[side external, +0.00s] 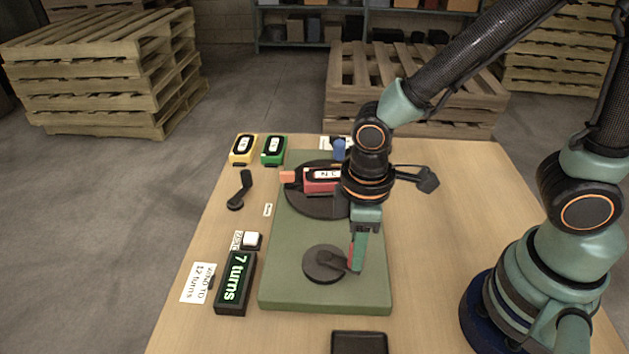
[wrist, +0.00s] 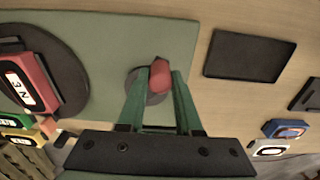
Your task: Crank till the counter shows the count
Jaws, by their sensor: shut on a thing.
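The crank is a dark round hub (side external: 320,262) with a short arm and a red knob, on the green base plate (side external: 278,283). My gripper (side external: 356,258) points down at the crank's right side, its fingers around the knob. In the wrist view the red knob (wrist: 160,73) sits between the two green fingers, which are shut on it. The counter (side external: 234,281), a black box left of the plate, shows "7 turns" in green. A white card (side external: 197,284) beside it appears to read "WIND TO 12 turns".
A dark turntable (side external: 300,205) carries a red device (side external: 318,187) behind the crank, partly hidden by my arm. A white button (side external: 251,238), a black lever (side external: 240,190), and yellow (side external: 243,149) and green (side external: 273,150) devices stand left. A dark tray (side external: 359,343) lies in front.

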